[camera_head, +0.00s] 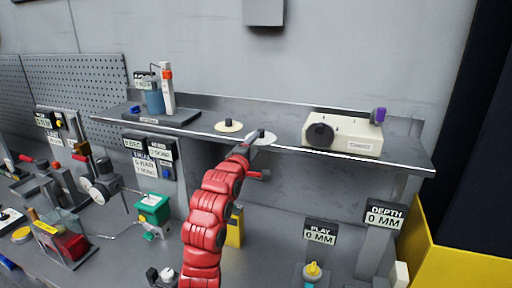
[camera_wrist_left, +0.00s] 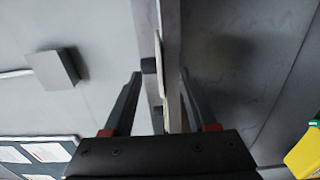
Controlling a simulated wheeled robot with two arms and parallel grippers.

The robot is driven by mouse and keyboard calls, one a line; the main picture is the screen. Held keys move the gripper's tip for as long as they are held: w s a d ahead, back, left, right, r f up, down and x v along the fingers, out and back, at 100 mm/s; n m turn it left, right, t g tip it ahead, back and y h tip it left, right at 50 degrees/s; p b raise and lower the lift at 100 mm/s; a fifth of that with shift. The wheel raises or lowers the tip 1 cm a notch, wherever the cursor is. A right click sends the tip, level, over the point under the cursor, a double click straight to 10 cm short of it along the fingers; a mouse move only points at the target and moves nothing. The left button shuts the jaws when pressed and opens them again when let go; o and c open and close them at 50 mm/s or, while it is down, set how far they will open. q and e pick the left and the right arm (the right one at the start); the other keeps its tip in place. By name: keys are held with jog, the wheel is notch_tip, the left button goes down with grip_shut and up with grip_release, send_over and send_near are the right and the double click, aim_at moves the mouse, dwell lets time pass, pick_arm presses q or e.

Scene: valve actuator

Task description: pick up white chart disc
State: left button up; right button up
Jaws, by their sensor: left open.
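The white chart disc (camera_head: 268,140), with a dark centre knob, lies at the front edge of the grey shelf (camera_head: 285,148). My left gripper (camera_head: 254,149) is at that edge, close against the disc and partly covering it. In the left wrist view, my left gripper (camera_wrist_left: 158,98) is open. Its fingers stand on either side of the shelf edge and a thin pale disc seen edge-on (camera_wrist_left: 168,108). I cannot tell whether a finger touches the disc. My right gripper is not in view.
A beige box with a black dial (camera_head: 343,133) stands right on the shelf. A base with a blue cup and a white-and-red cylinder (camera_head: 168,95) stands left.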

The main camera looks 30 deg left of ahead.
pick_arm(q)
grip_shut()
dwell(0.7)
dwell(0.4)
notch_tip(320, 180, up, 2)
jog(key=shift+r, duration=0.25)
jog(key=shift+w, duration=0.1)
